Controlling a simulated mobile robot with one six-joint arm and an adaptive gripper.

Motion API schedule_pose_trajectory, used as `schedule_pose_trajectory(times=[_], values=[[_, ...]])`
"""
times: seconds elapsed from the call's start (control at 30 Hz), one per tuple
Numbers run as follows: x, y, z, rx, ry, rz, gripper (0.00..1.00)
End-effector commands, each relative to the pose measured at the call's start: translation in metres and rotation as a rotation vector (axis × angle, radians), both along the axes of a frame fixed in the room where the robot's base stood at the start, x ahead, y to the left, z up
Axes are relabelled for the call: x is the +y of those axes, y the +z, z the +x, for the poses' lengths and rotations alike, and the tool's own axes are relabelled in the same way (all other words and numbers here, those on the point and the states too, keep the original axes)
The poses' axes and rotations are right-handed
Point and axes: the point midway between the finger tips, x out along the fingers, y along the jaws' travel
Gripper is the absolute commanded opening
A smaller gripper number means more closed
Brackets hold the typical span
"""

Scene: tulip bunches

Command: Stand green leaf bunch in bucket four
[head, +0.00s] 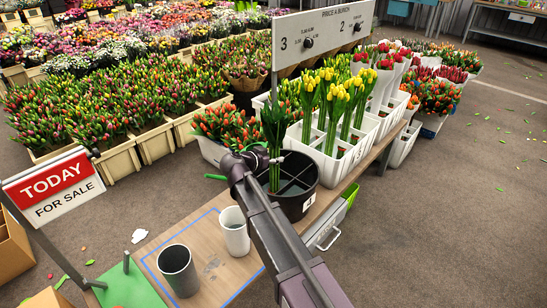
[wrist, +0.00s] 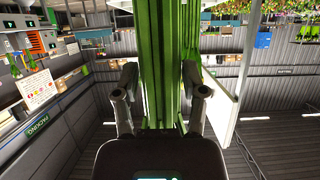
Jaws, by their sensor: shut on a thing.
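The green leaf bunch (head: 273,122) is upright in my gripper (head: 272,158), its dark leaves above the jaws and its pale stems below. My gripper is shut on the stems; the wrist view shows its fingers (wrist: 162,98) on either side of the green stems (wrist: 160,55). A round black bucket (head: 298,205) with inner dividers stands at the table's right part. The lower stems overlap the left part of the bucket's opening, and their ends are hidden. The bucket's small white label is too small to read surely. My arm covers the bucket's front left.
White crates (head: 335,165) with yellow tulips stand right behind the bucket. A sign with 3 and 2 (head: 322,35) hangs above. A grey cup (head: 178,270) and a white cup (head: 234,232) stand on the wooden table (head: 205,235) to the left.

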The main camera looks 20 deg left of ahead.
Motion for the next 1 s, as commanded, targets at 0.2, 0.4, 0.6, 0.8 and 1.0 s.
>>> schedule_pose_trajectory(times=[0.2,0.4,0.6,0.8,1.0], values=[[0.0,-0.009,0.0,-0.001,0.0,0.0,0.0],[0.0,-0.01,0.0,-0.001,0.0,0.0,0.0],[0.0,-0.009,0.0,-0.001,0.0,0.0,0.0],[0.0,-0.011,0.0,-0.001,0.0,0.0,0.0],[0.0,-0.015,0.0,-0.001,0.0,0.0,0.0]])
